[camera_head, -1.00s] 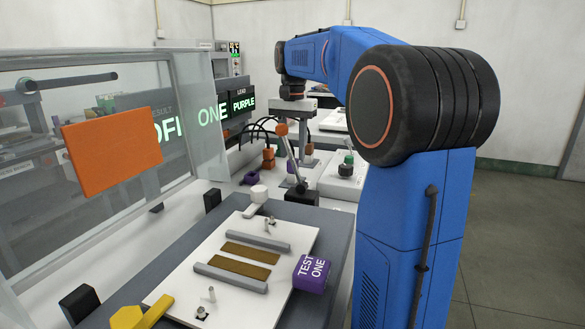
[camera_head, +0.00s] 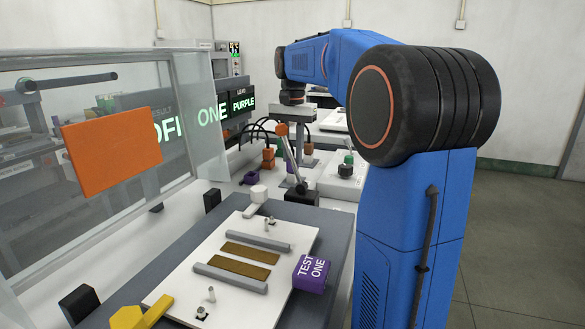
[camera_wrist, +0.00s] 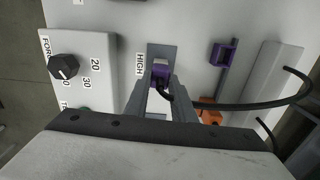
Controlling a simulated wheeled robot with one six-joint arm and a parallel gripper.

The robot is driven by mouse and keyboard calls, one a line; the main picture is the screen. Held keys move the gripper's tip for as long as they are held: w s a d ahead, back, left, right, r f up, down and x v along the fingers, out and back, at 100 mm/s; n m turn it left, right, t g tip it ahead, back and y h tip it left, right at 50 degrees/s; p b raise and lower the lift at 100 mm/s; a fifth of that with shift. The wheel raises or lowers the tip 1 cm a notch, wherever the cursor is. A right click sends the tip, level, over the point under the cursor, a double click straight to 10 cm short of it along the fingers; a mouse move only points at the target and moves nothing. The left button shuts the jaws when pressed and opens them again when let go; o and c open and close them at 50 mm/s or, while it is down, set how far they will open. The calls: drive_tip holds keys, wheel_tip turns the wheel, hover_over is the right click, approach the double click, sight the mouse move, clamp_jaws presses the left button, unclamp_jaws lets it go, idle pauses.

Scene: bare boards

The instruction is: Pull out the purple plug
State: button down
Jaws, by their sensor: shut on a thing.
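The purple plug (camera_wrist: 161,71) is between the fingertips of my gripper (camera_wrist: 160,84) in the wrist view. My gripper is shut on it, over a grey plate beside the label HIGH. A black cable runs from the plug to the right. I cannot tell how deep the plug sits. In the head view my gripper (camera_head: 306,150) reaches down behind the lever, and its fingertips and the plug are mostly hidden there.
A purple holder (camera_wrist: 222,53) and an orange plug (camera_wrist: 210,117) are right of my gripper. A black knob (camera_wrist: 63,67) is at left. A lever with an orange knob (camera_head: 282,130) stands in front of my gripper. A purple TEST ONE block (camera_head: 311,274) sits nearer.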

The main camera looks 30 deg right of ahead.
drive_tip(key=shift+r, duration=0.65)
drive_tip(key=shift+r, duration=3.1)
